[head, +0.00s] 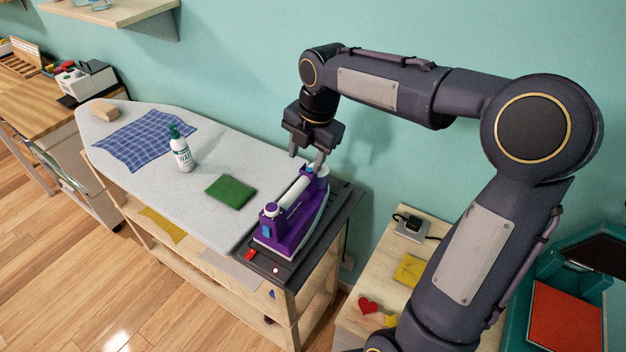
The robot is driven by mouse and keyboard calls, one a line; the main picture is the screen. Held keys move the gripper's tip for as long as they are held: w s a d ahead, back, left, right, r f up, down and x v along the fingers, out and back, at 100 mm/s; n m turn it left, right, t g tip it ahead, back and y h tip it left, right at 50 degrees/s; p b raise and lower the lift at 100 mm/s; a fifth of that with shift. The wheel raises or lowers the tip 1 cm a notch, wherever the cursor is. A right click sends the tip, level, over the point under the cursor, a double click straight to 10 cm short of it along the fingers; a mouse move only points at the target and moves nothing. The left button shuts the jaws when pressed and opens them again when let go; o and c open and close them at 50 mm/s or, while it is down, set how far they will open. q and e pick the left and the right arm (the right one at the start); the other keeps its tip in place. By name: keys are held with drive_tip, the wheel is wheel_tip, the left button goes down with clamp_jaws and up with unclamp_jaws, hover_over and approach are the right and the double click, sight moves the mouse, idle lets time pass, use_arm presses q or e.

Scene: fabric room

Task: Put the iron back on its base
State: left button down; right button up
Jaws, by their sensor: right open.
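The purple iron (285,232) with a pale handle is at the right end of the ironing board. It appears to rest on its dark base (340,212), within the base's edges; its underside is hidden, so I cannot tell how exactly it is seated. My right gripper (306,155) points down just above the far end of the iron. Its fingers are apart and hold nothing. One finger is close to the iron's far tip; I cannot tell if they touch. My left gripper is out of view.
The ironing board (225,150) bears a spray bottle (180,150), a green folded cloth (231,191), a blue checked cloth (145,138) and a wooden block (104,111). A low wooden table (384,262) with small items stands to the right. A wall is behind the board.

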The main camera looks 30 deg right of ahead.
drive_tip(key=s+a+f+m+t+y, duration=0.1)
drive_tip(key=s+a+m, duration=0.1)
drive_tip(key=s+m, duration=1)
drive_tip(key=s+a+f+m+t+y, duration=0.1)
drive_tip(key=s+a+f+m+t, duration=0.1)
drive_tip(key=s+m, duration=0.9)
drive_tip(key=shift+s+a+f+m+t+y, duration=0.2)
drive_tip(key=shift+s+m+t+y, duration=0.15)
drive_tip(key=shift+m, duration=0.95)
drive_tip(key=shift+r, duration=0.1)
